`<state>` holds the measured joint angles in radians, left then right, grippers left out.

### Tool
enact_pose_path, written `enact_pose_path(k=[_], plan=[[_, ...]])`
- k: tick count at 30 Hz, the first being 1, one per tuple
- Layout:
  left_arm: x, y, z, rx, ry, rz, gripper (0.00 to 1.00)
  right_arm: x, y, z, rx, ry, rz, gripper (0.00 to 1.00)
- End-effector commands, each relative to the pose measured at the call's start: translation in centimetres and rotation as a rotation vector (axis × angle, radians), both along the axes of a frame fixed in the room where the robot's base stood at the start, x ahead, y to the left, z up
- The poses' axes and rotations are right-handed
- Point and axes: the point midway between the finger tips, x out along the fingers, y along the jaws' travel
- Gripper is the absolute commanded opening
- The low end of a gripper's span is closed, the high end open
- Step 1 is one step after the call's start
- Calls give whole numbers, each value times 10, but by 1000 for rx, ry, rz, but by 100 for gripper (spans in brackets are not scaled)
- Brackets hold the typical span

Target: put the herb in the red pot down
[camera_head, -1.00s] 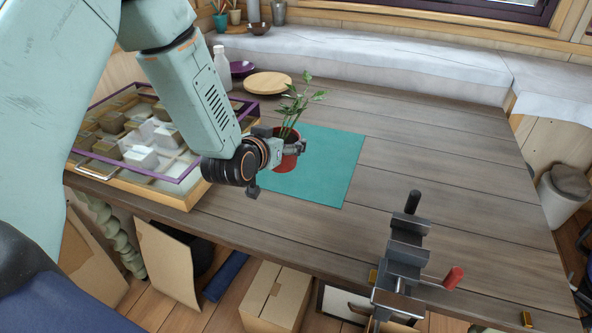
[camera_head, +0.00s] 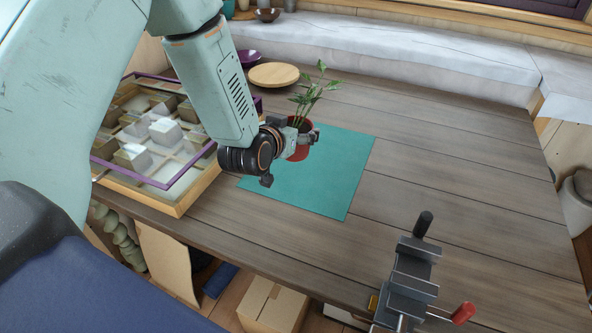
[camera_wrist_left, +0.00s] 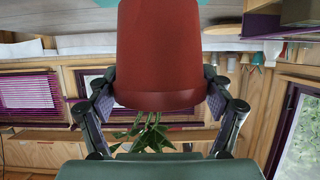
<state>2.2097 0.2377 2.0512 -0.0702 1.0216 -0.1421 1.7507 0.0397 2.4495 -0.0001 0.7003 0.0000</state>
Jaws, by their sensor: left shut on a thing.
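The herb in the red pot (camera_head: 300,151) is upright, a leafy green plant (camera_head: 314,98) in a small red pot. My right gripper is not in view.
A partitioned case with a purple-framed lid (camera_head: 165,160) stands left of the mat. A round wooden board (camera_head: 273,75) and a purple bowl (camera_head: 248,58) lie behind. A metal vise (camera_head: 408,285) is at the front edge. The table right of the mat is clear.

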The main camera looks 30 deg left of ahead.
Motion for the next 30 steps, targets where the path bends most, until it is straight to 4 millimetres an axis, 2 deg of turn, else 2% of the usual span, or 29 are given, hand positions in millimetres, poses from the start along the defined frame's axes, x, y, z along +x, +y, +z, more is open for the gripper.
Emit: enact_pose_path(k=[1,6,13,19,28,29,30], plan=[[-2,0,-14,2,4,-1,35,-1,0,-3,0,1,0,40],[-3,0,-41,0,1,0,35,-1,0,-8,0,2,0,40],[-2,0,-57,1,0,-1,35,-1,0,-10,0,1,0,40],[-1,0,-84,1,0,-1,35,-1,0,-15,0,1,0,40],[1,0,-87,0,-3,-1,35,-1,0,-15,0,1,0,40],[1,0,-88,0,0,-1,82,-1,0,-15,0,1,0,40],[1,0,-88,0,0,-1,85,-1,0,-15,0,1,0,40]])
